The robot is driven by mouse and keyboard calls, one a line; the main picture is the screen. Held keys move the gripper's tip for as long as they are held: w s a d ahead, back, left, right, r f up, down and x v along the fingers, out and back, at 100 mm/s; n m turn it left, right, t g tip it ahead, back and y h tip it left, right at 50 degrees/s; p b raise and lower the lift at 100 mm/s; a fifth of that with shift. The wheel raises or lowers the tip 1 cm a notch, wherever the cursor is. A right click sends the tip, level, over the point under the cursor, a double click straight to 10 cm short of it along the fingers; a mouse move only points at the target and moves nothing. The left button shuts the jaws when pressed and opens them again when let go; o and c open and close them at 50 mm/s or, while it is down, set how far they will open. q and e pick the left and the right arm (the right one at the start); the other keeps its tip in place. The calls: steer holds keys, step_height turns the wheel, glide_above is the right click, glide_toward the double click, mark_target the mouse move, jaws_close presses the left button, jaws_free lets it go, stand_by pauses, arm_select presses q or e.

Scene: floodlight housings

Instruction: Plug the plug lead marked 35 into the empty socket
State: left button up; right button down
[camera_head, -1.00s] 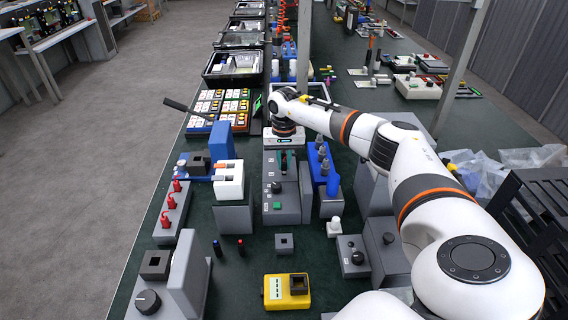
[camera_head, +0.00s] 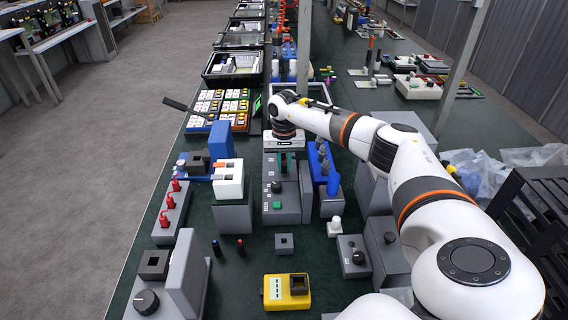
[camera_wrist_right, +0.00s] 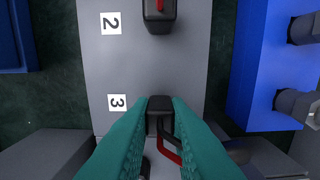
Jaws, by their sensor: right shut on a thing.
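My right gripper (camera_wrist_right: 160,112) has teal fingers and is shut on a dark plug (camera_wrist_right: 159,103). A red and a black wire (camera_wrist_right: 168,142) trail from it between the fingers. The plug is beside the label 3 on a grey socket panel (camera_wrist_right: 122,65); I cannot tell whether it is seated or just above the panel. Another dark plug with a red wire (camera_wrist_right: 160,14) is at label 2. In the head view my right gripper (camera_head: 285,160) points down over the far end of the grey panel (camera_head: 289,208). No mark 35 is readable. My left gripper is out of view.
A blue block with grey knobs (camera_wrist_right: 262,70) stands close to the panel's right, also in the head view (camera_head: 326,172). A white-topped grey block (camera_head: 231,215) stands to the left. A yellow box (camera_head: 287,293) and a small grey socket block (camera_head: 284,243) are nearer.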

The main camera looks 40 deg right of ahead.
mark_target(284, 164)
steer(key=shift+f, duration=0.15)
steer(key=c, duration=1.3)
jaws_free()
step_height(284, 164, up, 12)
steer(key=shift+b, duration=0.3)
